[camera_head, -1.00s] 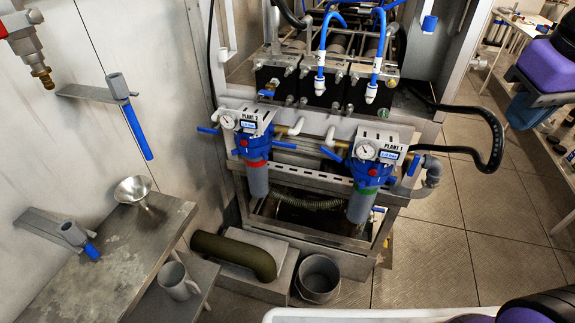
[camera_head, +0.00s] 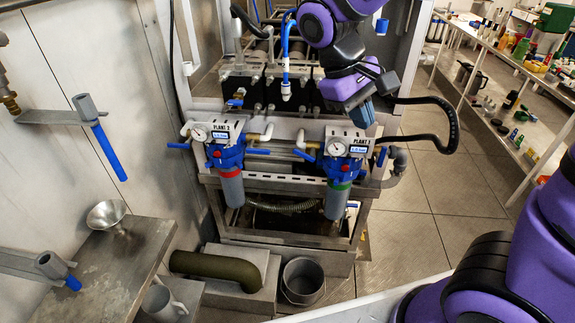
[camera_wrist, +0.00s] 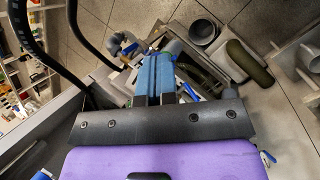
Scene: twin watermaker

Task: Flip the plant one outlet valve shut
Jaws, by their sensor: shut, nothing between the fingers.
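Two filter units with blue heads hang on the front rail in the head view, the left one (camera_head: 226,152) with a red ring and the right one (camera_head: 342,168) with a green ring. The left unit has levers at left (camera_head: 178,145) and right (camera_head: 257,151). My gripper (camera_head: 364,116) is shut and empty, above the right unit's right side. Its blue fingers (camera_wrist: 155,78) hide part of the unit in the wrist view.
A black hose (camera_head: 440,110) loops out right of the unit. A pot (camera_head: 302,281) and a green pipe (camera_head: 214,267) are low in front. A bench with a funnel (camera_head: 106,215) and mug stands left. Open floor lies to the right.

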